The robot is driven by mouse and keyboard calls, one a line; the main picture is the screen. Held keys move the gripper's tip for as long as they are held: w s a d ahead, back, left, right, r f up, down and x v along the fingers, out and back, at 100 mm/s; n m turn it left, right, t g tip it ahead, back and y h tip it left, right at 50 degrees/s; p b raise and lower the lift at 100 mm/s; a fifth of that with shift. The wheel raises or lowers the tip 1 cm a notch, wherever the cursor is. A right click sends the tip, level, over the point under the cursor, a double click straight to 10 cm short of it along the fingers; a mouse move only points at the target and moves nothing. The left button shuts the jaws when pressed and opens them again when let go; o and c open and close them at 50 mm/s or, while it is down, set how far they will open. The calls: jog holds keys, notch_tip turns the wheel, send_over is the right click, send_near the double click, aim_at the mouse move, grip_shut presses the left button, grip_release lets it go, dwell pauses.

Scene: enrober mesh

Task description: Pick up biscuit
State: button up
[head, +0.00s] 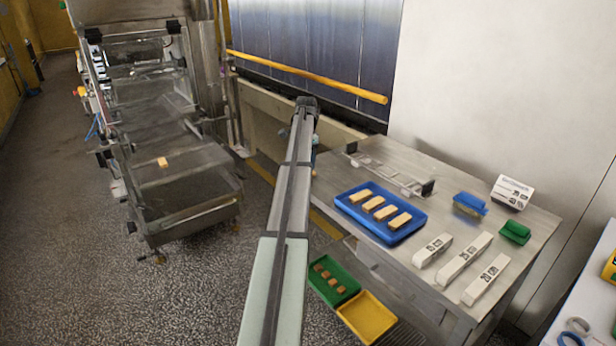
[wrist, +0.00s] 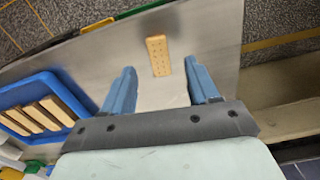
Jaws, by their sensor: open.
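A single pale, oblong biscuit (wrist: 158,55) with small dimples lies flat on the steel table in the wrist view. My gripper (wrist: 159,68) is open, its two blue fingers apart and empty. The biscuit shows beyond the fingertips, in line with the gap between them and untouched. In the head view my arm covers this spot, so I cannot make out that biscuit there. Several more biscuits lie in a row in the blue tray (head: 345,209), which also shows at the left of the wrist view (wrist: 12,90).
The steel table (head: 455,185) also bears white boxes (head: 462,257), a blue holder (head: 470,203) and a green one (head: 515,232). Green (head: 346,296) and yellow (head: 367,318) trays sit lower. Another small biscuit (head: 162,162) lies on the mesh machine (head: 160,125) at left.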

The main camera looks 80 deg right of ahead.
jog(key=shift+s+f, duration=0.2)
jog(key=shift+f, duration=2.3)
jog(key=c, duration=0.9)
